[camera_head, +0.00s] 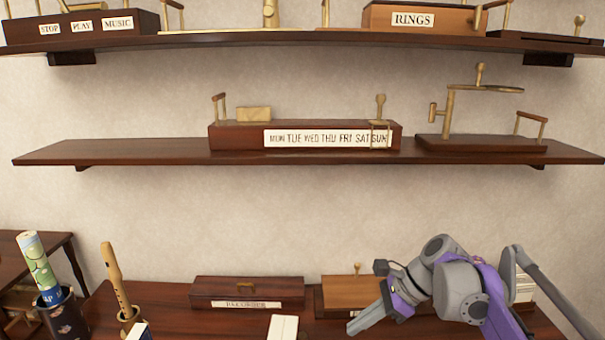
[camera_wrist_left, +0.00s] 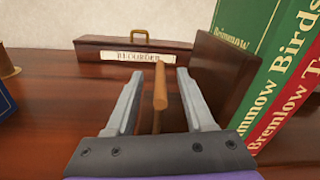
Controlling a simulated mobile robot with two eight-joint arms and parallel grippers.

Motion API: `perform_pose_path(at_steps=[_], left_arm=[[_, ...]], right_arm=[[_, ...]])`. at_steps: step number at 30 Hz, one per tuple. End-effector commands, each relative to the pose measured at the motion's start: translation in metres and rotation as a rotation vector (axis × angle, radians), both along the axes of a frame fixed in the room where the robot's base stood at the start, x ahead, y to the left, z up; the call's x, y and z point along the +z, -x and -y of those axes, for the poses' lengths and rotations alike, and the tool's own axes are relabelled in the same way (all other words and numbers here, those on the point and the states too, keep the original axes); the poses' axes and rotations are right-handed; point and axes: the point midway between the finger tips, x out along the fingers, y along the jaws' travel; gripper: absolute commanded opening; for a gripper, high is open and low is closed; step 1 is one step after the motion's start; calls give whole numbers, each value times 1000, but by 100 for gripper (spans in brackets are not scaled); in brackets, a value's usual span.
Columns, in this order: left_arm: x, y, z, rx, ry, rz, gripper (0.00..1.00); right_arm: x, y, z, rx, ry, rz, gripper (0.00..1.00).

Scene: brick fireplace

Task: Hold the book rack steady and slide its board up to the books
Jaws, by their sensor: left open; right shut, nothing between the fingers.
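In the left wrist view a brown upright board (camera_wrist_left: 222,78) stands close to the left of green books (camera_wrist_left: 250,28) and a red book (camera_wrist_left: 290,100). A rod-like wooden handle (camera_wrist_left: 160,88) rises between the fingers of my left gripper (camera_wrist_left: 159,76). These fingers are open, with a gap on both sides of the handle. Most of the rack's base is hidden below my left gripper. In the head view my right gripper (camera_head: 368,318) is shut and empty above the table's right part. I cannot make out my left gripper in the head view.
A labelled recorder box (camera_head: 247,292) sits at the back of the table (camera_head: 150,295), with a lighter wooden box (camera_head: 350,291) to its right. A recorder (camera_head: 113,275) and a cup (camera_head: 62,312) with rolled paper stand at left. Wall shelves (camera_head: 110,150) hang above.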

Motion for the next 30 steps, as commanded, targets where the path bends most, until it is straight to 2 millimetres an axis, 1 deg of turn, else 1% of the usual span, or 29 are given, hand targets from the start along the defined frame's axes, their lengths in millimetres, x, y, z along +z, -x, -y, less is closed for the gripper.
perform_pose_path(at_steps=[5, 8, 11, 24, 30], left_arm=[[1, 0, 0, 0, 0, 0, 53], [6, 0, 0, 0, 0, 0, 53], [16, 0, 0, 0, 0, 0, 53], [79, 1, 0, 0, -1, 0, 53], [96, 0, 0, 0, 0, 0, 53]], right_arm=[[0, 0, 0, 0, 0, 0, 0], [0, 0, 0, 0, 0, 0, 0], [0, 0, 0, 0, 0, 0, 0], [0, 0, 0, 0, 0, 0, 0], [0, 0, 0, 0, 0, 0, 0]])
